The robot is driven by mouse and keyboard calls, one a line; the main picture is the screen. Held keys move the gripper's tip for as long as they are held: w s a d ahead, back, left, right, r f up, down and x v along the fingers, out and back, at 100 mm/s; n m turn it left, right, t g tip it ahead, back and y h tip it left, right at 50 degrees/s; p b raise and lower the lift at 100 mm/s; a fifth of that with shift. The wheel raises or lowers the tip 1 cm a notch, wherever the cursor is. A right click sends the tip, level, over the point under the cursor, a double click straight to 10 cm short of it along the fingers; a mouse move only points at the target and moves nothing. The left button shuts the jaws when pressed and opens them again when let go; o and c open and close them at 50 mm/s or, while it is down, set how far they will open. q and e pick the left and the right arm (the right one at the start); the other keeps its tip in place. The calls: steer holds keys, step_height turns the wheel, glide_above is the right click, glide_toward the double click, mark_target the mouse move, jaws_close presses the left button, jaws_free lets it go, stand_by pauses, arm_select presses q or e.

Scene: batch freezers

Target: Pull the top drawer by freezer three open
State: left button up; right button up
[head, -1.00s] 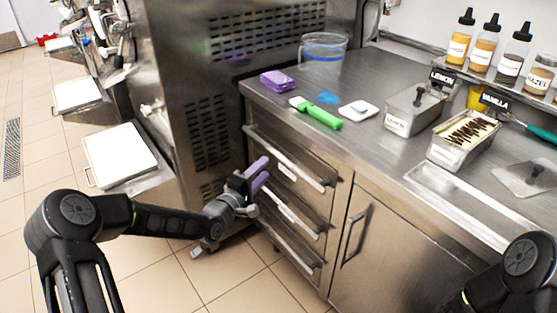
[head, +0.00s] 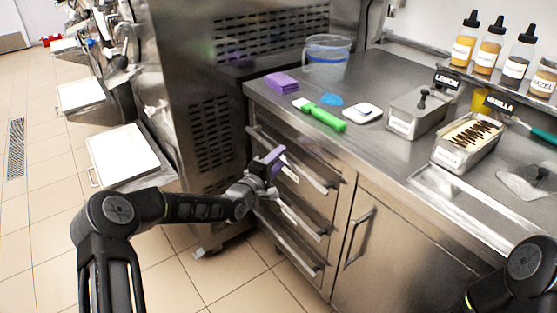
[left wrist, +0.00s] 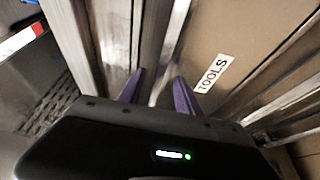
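The top drawer (head: 306,166) is the uppermost of three steel drawers under the counter, beside the freezer. It looks shut, with a long bar handle (head: 318,182) across its front. My left gripper (head: 274,156) is in front of the left part of this drawer, near the handle's left end. In the left wrist view its two purple fingers (left wrist: 158,88) are apart. A bright metal edge runs down towards the gap between them; I cannot tell whether they touch it. A TOOLS label (left wrist: 213,74) shows right of the fingers. My right gripper is out of view.
The steel freezer (head: 207,110) stands close left of the drawers. A cupboard door (head: 385,245) is to their right. The counter above holds a green-handled tool (head: 328,119), a purple block (head: 281,82) and tubs. Tiled floor in front is clear.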

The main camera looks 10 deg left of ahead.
arm_select(q)
steer(key=shift+c, duration=0.2)
jaws_close()
stand_by(1.1)
